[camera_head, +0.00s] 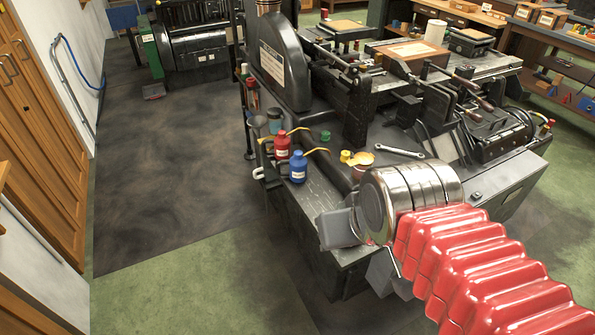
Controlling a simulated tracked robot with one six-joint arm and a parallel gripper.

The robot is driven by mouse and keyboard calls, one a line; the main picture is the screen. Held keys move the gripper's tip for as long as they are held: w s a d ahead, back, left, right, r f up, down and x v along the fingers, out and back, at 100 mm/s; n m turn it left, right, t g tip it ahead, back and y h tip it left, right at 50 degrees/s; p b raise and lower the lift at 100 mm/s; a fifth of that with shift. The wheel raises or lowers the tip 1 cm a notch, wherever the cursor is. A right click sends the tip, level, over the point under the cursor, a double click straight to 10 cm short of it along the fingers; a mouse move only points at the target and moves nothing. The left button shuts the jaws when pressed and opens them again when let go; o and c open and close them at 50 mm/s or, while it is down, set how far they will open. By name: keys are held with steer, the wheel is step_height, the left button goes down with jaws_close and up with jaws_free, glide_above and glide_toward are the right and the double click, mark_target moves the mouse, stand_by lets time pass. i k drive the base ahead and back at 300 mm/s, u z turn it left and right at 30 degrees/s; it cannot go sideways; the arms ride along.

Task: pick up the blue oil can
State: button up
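The blue oil can (298,169) stands upright on the left edge of the black machine's bench, with a white label and a thin yellow spout. A red oil can (282,146) stands just behind and left of it, also with a yellow spout. My gripper (357,252), on a silver wrist with red bellows, is in front and to the right of the blue can, clear of it. Its grey fingers are spread apart and nothing shows between them; the wrist hides part of the farther-right finger.
The black type caster (340,110) fills the middle. Wooden cabinets (35,130) line the left wall. Open floor (180,150) lies left of the machine.

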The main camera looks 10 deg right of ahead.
mark_target(298, 162)
steer(key=k, duration=1.25)
steer(key=u, duration=0.45)
steer(key=i, duration=0.85)
steer(key=u, duration=0.3)
steer(key=i, duration=1.15)
steer(key=z, duration=0.5)
